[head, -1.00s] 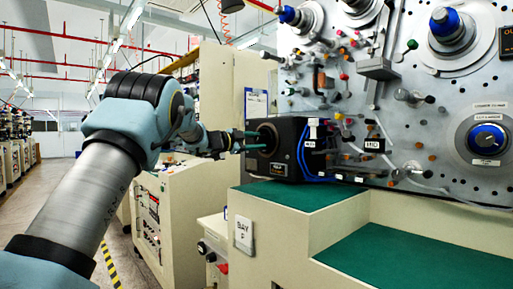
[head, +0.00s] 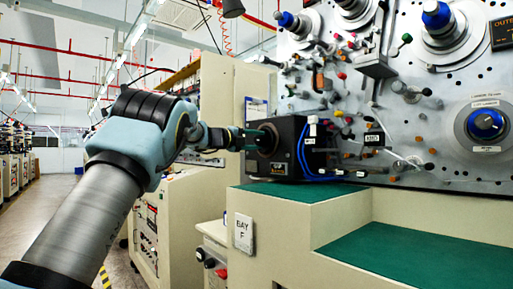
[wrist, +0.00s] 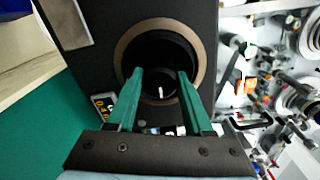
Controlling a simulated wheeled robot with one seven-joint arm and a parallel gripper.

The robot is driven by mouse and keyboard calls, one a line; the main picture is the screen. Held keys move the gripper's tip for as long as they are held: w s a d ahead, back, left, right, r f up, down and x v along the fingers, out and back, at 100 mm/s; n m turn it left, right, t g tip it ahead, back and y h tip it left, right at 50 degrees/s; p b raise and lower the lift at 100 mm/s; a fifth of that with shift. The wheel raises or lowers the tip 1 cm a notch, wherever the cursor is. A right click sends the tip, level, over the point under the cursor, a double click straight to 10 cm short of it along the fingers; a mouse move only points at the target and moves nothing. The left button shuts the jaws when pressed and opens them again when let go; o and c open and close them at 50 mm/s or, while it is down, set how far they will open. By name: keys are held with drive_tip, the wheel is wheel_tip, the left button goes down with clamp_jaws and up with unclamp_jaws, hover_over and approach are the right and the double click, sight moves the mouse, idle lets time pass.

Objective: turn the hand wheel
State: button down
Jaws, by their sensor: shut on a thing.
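The hand wheel is a dark round part with a small white mark, set inside a tan ring on a black box (head: 286,160) in the head view. In the wrist view the wheel (wrist: 160,82) sits between my green fingers, with the ring around it. My gripper (wrist: 160,75) reaches the box's left face from the left, and its fingertips are shut on the wheel at both sides. In the head view my gripper (head: 257,136) partly covers the wheel, so its turned angle is hard to tell there.
The box stands on a green-topped ledge (head: 305,192) of a cream cabinet, beside a grey panel (head: 420,120) crowded with spindles, knobs and guides. Blue cables (head: 304,150) run from the box's right side. A lower green shelf (head: 420,258) is bare. A cream machine (head: 180,215) stands below my arm.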

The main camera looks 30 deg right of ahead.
drive_tip(key=shift+f+m+b, duration=0.1)
drive_tip(key=shift+m+b, duration=0.55)
drive_tip(key=shift+m, duration=0.45)
drive_tip(key=shift+c, duration=1.5)
unclamp_jaws()
drive_tip(key=shift+a, duration=0.1)
drive_tip(key=s+a+b, duration=0.2)
drive_tip(key=a, duration=0.8)
drive_tip(key=shift+a, duration=0.25)
